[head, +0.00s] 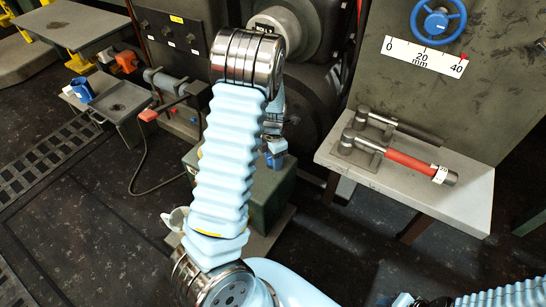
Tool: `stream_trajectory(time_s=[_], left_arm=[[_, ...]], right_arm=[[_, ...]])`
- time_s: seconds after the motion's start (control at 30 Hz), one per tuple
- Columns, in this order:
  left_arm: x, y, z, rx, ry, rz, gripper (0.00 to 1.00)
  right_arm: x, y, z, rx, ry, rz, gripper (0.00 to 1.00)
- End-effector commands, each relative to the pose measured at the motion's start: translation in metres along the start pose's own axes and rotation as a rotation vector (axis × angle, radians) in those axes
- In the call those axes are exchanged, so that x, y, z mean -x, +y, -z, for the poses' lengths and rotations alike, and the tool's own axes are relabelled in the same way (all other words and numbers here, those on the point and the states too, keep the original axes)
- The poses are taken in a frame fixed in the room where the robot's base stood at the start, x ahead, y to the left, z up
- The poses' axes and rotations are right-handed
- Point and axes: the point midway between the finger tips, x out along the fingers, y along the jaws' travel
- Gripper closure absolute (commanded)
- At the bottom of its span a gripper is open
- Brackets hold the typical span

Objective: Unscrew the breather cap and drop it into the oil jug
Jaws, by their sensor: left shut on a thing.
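My left arm rises through the middle of the head view, and its wrist folds down behind the forearm. My left gripper (275,153) is small and partly hidden there, pointing down over a dark green housing (272,195). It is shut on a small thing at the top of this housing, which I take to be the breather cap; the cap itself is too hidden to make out. A pale, handled vessel, perhaps the oil jug (175,219), shows only in part behind my left forearm. My right arm enters at the lower right; its gripper is not clear.
A grey shelf (460,205) at the right holds a red-handled tool (410,164). A blue handwheel (438,21) and a millimetre scale are on the panel above. A side tray (118,101) with a blue item stands at the left. Dark floor lies open at lower left.

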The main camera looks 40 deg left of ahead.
Motion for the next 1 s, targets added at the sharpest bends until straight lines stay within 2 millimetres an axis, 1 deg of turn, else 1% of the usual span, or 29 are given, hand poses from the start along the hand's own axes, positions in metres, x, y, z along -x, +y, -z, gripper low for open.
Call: stream_trajectory(time_s=[0.2, 0.4, 0.77, 0.87, 1.0], left_arm=[[0.003, 0.0, 0.0, 0.085, 0.001, -0.001, 0.82], [0.002, 0.0, 0.0, 0.169, 0.0, -0.001, 0.82], [0.0, 0.0, 0.0, 0.188, -0.001, -0.001, 0.82], [0.001, 0.0, 0.0, 0.203, 0.0, -0.001, 0.82], [0.003, 0.0, 0.0, 0.268, 0.001, 0.0, 0.82]], right_arm=[[0.011, -0.004, 0.0, 0.0, 0.0, 0.0, 0.57], [0.017, -0.006, 0.0, 0.0, 0.0, 0.0, 0.57], [0.017, -0.006, 0.0, 0.0, 0.0, 0.0, 0.57], [0.02, -0.007, 0.001, 0.0, 0.0, 0.0, 0.57], [0.028, -0.01, 0.001, 0.0, 0.0, 0.0, 0.57]])
